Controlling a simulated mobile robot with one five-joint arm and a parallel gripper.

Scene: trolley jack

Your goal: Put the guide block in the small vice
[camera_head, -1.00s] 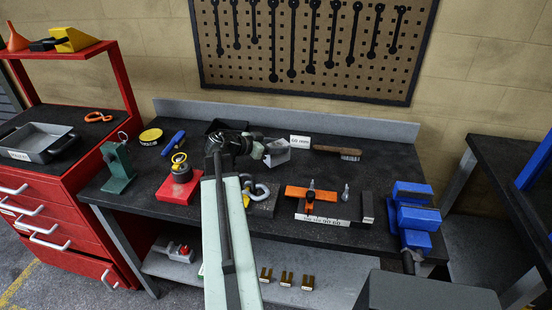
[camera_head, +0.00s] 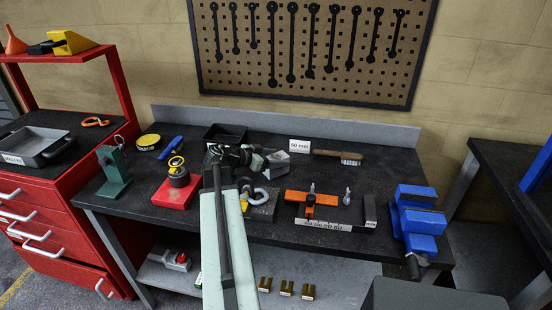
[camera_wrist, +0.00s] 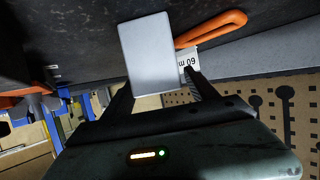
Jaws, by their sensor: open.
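A pale grey block (camera_head: 276,164), which looks like the guide block, is at the tip of my gripper (camera_head: 254,158) over the back middle of the bench. In the wrist view the block (camera_wrist: 150,52) shows a flat face in front of and between the fingers of my gripper (camera_wrist: 163,95). The fingers are apart; whether they touch the block is unclear. A blue vice (camera_head: 418,220) is at the bench's right end. A grey vice-like tool with a red part (camera_head: 170,260) lies on the lower shelf; I cannot tell which one is the small vice.
A shackle (camera_head: 262,197), an orange clamp-like tool (camera_head: 312,198) and a dark block (camera_head: 370,211) stand nearer the front. Several brass blocks (camera_head: 287,288) sit on the shelf.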

